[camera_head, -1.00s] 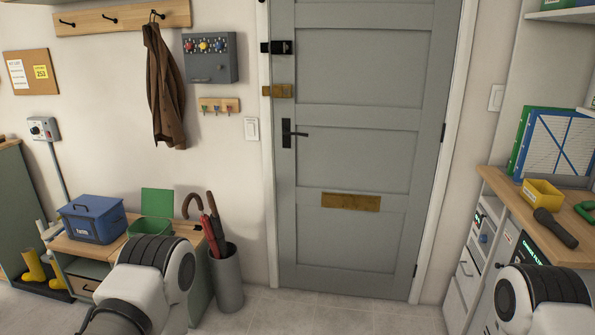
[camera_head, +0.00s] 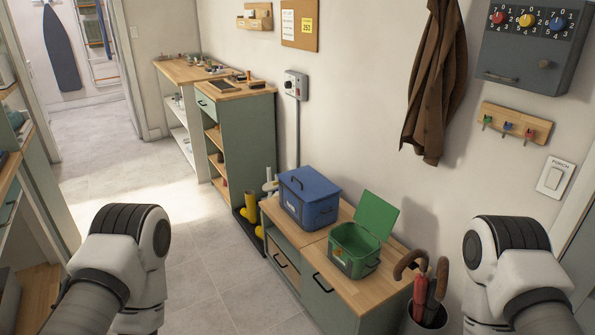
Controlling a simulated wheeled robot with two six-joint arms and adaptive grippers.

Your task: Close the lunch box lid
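A green lunch box (camera_head: 354,249) stands on the right part of a low wooden-topped bench. Its green lid (camera_head: 377,215) is open and stands upright at the box's back edge. A blue lidded box (camera_head: 309,198) with a dark handle stands to its left on the same bench, shut. My left and right arm links show at the lower left and lower right, apart from the lunch box. Neither gripper's fingers are in view.
The bench top (camera_head: 375,293) is bare in front of the lunch box. An umbrella stand (camera_head: 427,318) with umbrellas is at the bench's right end. Yellow boots (camera_head: 250,215) stand left of the bench. Open floor (camera_head: 205,270) lies in front of it.

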